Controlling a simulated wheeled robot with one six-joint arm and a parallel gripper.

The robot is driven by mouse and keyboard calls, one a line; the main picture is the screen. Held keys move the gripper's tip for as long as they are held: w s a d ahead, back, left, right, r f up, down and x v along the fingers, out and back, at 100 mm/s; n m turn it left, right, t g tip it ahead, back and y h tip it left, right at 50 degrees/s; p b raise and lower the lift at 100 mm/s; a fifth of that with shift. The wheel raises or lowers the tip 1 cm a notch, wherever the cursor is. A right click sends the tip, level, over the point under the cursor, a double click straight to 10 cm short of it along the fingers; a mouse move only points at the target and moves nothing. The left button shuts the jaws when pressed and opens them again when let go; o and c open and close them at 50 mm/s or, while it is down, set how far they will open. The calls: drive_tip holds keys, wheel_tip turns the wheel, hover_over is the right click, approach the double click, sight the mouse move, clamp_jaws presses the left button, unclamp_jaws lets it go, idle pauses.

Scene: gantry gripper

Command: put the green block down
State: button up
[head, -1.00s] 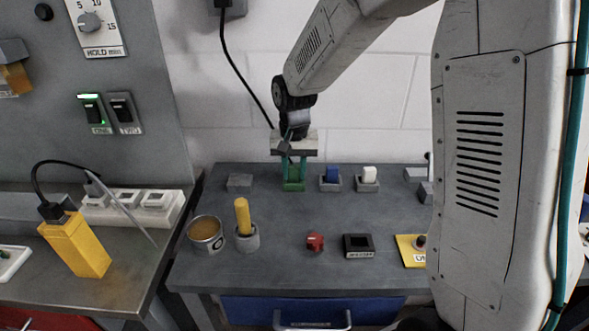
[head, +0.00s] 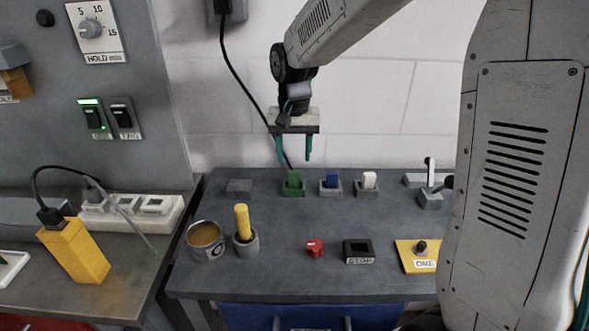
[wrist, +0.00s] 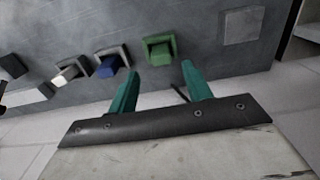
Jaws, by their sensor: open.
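The green block (head: 293,180) sits in a green holder (head: 292,191) near the back of the grey table (head: 280,225). It also shows in the wrist view (wrist: 159,50), beyond my fingertips. My gripper (head: 294,160) is open and empty, its two teal fingers apart above the green block and not touching it. The fingers also show in the wrist view (wrist: 162,78).
A blue block (head: 332,181) and a white block (head: 369,179) stand in grey holders to the right. A flat grey block (head: 239,187) lies to the left. A tin (head: 206,241), a yellow-handled thing (head: 242,222) and a red knob (head: 315,246) stand nearer the front.

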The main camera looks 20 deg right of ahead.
sight(294, 173)
wheel_tip(294, 173, up, 5)
drive_tip(key=s+d+r+n, duration=0.1)
drive_tip(key=s+r, duration=0.1)
drive_tip(key=s, duration=0.6)
drive_tip(key=s+d+r+n, duration=0.1)
drive_tip(key=s+r, duration=0.2)
drive_tip(key=s, duration=0.5)
drive_tip(key=s+d+f+n+t, duration=0.1)
drive_tip(key=s+f+n, duration=0.1)
drive_tip(key=s, duration=1.2)
drive_tip(key=shift+f+n, duration=0.3)
drive_tip(key=shift+f, duration=0.25)
drive_tip(key=shift+d, duration=0.1)
